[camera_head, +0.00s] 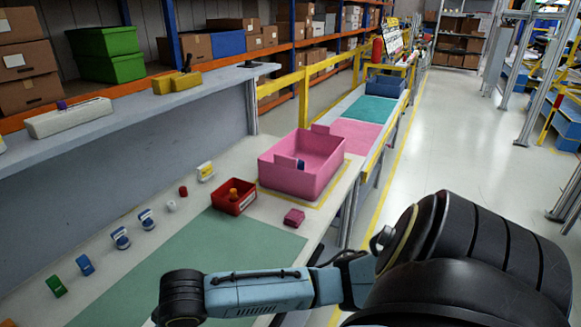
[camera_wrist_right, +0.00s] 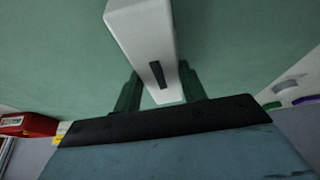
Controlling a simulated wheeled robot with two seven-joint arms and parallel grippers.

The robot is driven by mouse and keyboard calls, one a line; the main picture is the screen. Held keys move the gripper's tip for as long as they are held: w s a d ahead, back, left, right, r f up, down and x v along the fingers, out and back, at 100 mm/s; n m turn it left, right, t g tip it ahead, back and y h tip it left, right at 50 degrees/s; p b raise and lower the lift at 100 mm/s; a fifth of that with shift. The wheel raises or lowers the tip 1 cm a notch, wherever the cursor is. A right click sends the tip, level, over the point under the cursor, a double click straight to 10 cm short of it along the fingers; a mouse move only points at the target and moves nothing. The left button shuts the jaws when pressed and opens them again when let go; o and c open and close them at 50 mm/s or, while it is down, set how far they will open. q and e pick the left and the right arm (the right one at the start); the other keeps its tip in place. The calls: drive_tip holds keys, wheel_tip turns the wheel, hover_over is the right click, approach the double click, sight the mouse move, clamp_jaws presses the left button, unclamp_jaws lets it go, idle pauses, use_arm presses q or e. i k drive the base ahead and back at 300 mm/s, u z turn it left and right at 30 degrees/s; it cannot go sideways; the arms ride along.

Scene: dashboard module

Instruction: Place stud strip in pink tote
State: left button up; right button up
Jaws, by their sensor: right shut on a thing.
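In the right wrist view, my right gripper (camera_wrist_right: 160,88) is shut on a pale grey-white bar with a dark slot, taken here as the stud strip (camera_wrist_right: 137,30). The strip sits between the two dark green fingers, over a green surface. Its far end runs out of the top of the picture. In the head view, the pink tote (camera_head: 318,187) stands open on the bench, with a small blue item (camera_head: 301,164) visible at it. Neither the right gripper nor the held strip shows in the head view. My left gripper is not in view.
A red bin (camera_head: 234,205) and a small pink block (camera_head: 294,217) stand in front of the tote. Several small coloured parts line the bench's left side. A green mat (camera_head: 200,255) is largely clear. A raised shelf (camera_head: 130,90) runs behind the bench.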

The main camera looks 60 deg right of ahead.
sight(306, 169)
drive_tip(key=k, duration=0.5)
drive_tip(key=z, duration=3.1)
drive_tip(key=i, duration=3.75)
drive_tip(key=u, duration=3.7)
